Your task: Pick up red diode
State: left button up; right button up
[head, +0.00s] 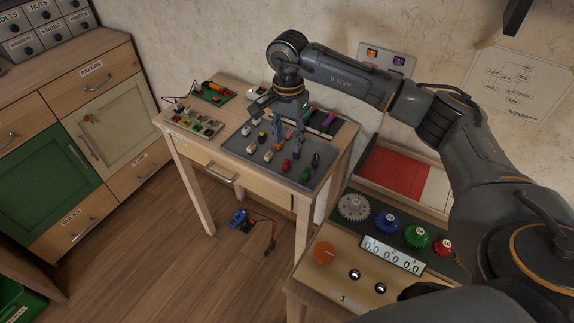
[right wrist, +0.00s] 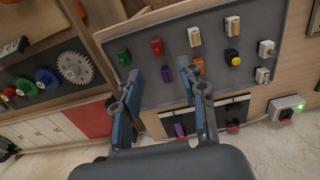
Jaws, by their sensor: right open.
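The red diode (head: 286,165) lies on the grey tray on the small wooden table, between a white part and a green part. It also shows in the right wrist view (right wrist: 156,46), ahead of the fingertips. My right gripper (head: 288,138) reaches down over the tray, and its two blue-grey fingers are spread with nothing held between them. In the right wrist view the open fingers (right wrist: 164,76) are on either side of a purple part, and the red diode is beyond them. Whether the fingertips touch the tray is unclear. My left gripper is not in view.
Several other parts stand on the tray (head: 243,157), including a green one (head: 306,173) and a white one (head: 268,156) close to the red diode. A workbench with gears (head: 354,207) stands to the right. Black slots (right wrist: 178,122) lie behind the tray.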

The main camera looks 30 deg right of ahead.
aim_at(287, 164)
jog(key=shift+f, duration=0.9)
jog(key=shift+s+a+f+p, duration=0.15)
jog(key=shift+f+p, duration=0.25)
jog(key=shift+f, duration=0.95)
jog(key=shift+s+a+f+p, duration=0.1)
jog(key=shift+f+p, duration=0.3)
jog(key=shift+f, duration=0.95)
grip_shut()
